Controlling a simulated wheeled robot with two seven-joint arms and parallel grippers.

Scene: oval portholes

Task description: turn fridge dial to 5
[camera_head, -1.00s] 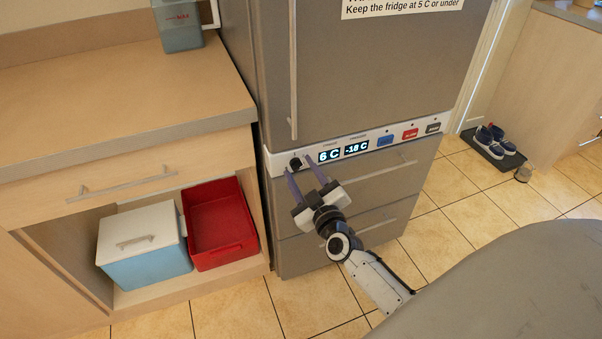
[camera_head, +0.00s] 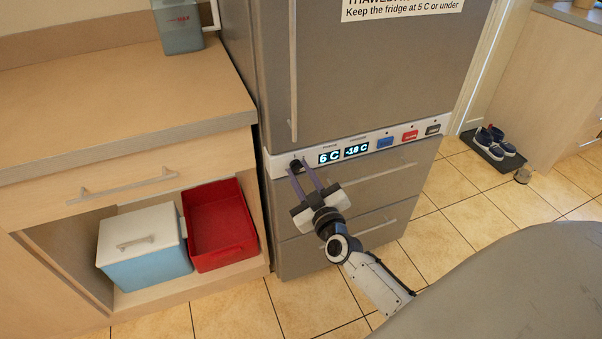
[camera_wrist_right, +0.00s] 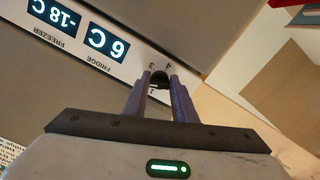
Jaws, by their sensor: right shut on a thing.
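The fridge (camera_head: 355,60) is tall and grey, with a white control strip across its front. The black dial (camera_head: 296,165) sits at the left end of the strip; it also shows in the right wrist view (camera_wrist_right: 159,78). The fridge display (camera_head: 330,157) reads 6 C and the freezer display (camera_head: 356,150) reads -18 C. My right gripper (camera_head: 300,168) has its purple fingers shut on the dial, one on each side. In the right wrist view the numbers 3 and 4 show beside the dial, and its pointer is hard to make out. My left gripper is not in view.
Blue, red and dark buttons (camera_head: 410,135) lie along the strip to the right. A drawer handle (camera_head: 375,173) runs below it. The wooden counter (camera_head: 110,85) stands close on the left, with a red bin (camera_head: 220,225) and a blue box (camera_head: 145,245) underneath.

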